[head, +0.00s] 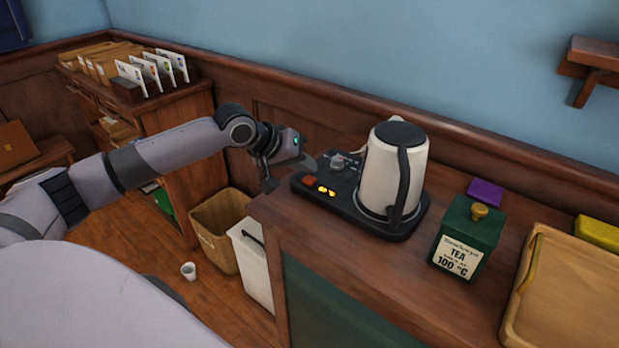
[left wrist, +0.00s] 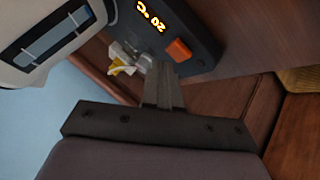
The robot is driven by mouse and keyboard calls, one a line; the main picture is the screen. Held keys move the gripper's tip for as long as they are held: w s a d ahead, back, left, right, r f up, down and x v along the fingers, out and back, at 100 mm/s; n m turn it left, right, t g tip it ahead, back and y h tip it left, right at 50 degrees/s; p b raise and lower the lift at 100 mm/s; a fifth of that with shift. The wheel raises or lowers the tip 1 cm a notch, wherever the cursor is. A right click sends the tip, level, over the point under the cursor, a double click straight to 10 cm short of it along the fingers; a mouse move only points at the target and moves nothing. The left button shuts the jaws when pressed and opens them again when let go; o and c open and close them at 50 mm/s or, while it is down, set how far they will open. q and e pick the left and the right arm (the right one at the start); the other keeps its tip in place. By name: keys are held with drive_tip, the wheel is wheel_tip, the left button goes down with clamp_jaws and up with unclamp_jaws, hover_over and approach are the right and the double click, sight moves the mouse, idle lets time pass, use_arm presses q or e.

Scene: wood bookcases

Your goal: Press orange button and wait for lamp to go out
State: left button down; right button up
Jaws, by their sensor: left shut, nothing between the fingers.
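A white kettle (head: 380,165) with a black lid and handle stands on a black base (head: 405,225) on the wooden counter. The orange button (head: 309,181) is at the base's left end, beside a small glowing display (head: 326,191). In the left wrist view the orange button (left wrist: 178,50) is just beyond my fingertips, and the display (left wrist: 150,16) reads 20 °C. My left gripper (head: 308,163) is shut and empty, near the button; its fingers (left wrist: 161,75) appear apart from it. I cannot make out a separate lamp. My right gripper is out of view.
A green tea tin (head: 468,238) labelled 100 °C stands right of the kettle, with a purple box (head: 485,191) behind it. A wooden tray (head: 575,290) fills the right. Bins stand below, left.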

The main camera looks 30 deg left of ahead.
use_arm(q)
drive_tip(key=shift+f, duration=0.25)
drive_tip(key=shift+f, duration=0.55)
idle(0.8)
drive_tip(key=shift+r+p, duration=0.95)
drive_tip(key=shift+p, duration=0.6)
